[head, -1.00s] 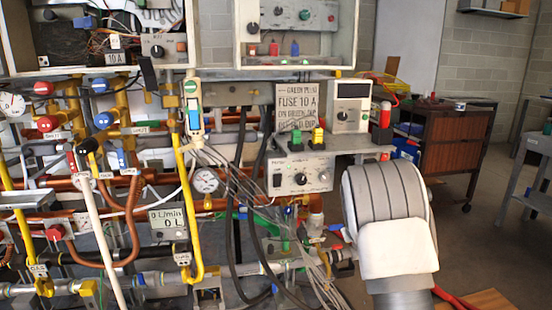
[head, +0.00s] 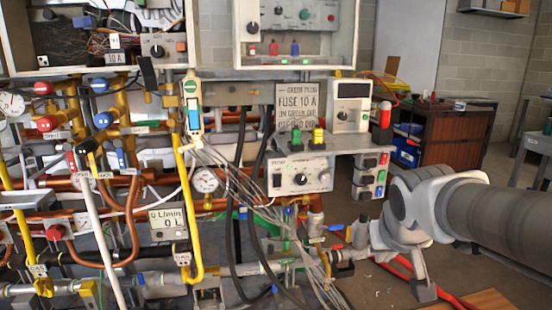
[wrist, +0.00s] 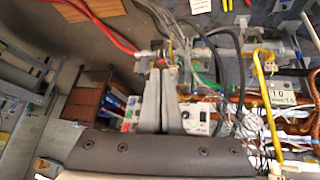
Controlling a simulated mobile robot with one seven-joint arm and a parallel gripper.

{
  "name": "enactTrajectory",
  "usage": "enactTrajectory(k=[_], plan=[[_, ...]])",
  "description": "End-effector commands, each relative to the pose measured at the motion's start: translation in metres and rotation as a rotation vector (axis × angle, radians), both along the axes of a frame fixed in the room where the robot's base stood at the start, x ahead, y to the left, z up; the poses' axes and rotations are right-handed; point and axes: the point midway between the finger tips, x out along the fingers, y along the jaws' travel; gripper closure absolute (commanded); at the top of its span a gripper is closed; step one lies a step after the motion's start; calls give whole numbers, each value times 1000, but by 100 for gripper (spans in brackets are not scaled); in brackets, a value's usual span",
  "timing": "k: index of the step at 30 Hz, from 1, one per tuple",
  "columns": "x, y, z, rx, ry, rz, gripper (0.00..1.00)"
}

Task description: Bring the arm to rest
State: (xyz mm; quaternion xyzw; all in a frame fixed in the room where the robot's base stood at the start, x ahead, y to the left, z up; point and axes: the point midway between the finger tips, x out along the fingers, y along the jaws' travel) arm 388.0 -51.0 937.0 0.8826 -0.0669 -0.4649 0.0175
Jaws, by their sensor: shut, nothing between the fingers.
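My gripper (wrist: 161,72) shows in the wrist view, its two grey fingers side by side and together, with nothing between them. It seems to be in free space; a pipe fitting and hoses appear beyond the fingertips, and I cannot tell the gap. In the head view my arm (head: 480,215) reaches in from the right edge, in front of the floor and right of the pipe rack.
The heater panel with yellow, copper and grey pipes (head: 196,230) fills the left and middle. A control box (head: 300,175) and a column of coloured buttons (head: 370,177) stand near my arm. A brown cabinet (head: 455,140) stands behind. Red hoses (head: 450,297) lie on the floor.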

Motion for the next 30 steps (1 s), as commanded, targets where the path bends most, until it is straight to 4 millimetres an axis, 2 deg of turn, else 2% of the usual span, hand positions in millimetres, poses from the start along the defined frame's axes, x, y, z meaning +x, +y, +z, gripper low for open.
enactTrajectory(k=[1,6,13,14,15,20,30], plan=[[-20,6,2,15,7,8,100],[-79,27,-3,56,54,43,100],[-142,51,-18,99,104,95,100],[-146,52,-13,100,109,101,100],[-143,52,5,100,110,99,100],[-142,51,39,100,111,98,100],[-141,51,129,99,110,97,100]])
